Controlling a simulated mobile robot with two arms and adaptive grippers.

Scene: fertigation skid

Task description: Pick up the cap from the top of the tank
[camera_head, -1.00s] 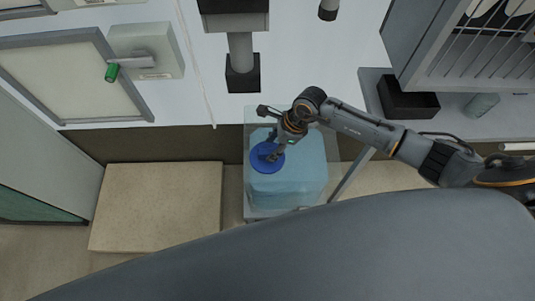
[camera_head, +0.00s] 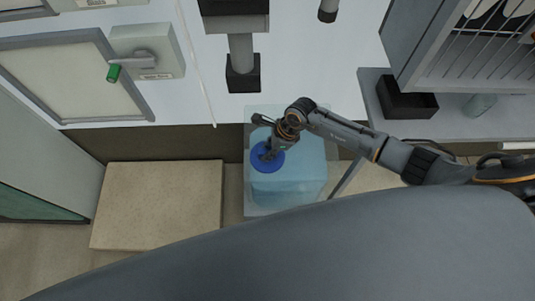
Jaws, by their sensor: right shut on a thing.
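The blue round cap (camera_head: 264,160) is at the upper left of the translucent light-blue tank (camera_head: 295,185) in the head view. My right gripper (camera_head: 270,153) reaches in from the right and is shut on the cap. The gripper covers part of the cap's right side. From above I cannot tell whether the cap still touches the tank top. My left gripper is not in view.
A beige slab (camera_head: 158,205) lies left of the tank. A white panel with a green-tipped handle (camera_head: 113,73) and a grey pipe in a black fitting (camera_head: 243,75) are behind. A black open box (camera_head: 406,100) stands on a shelf at right.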

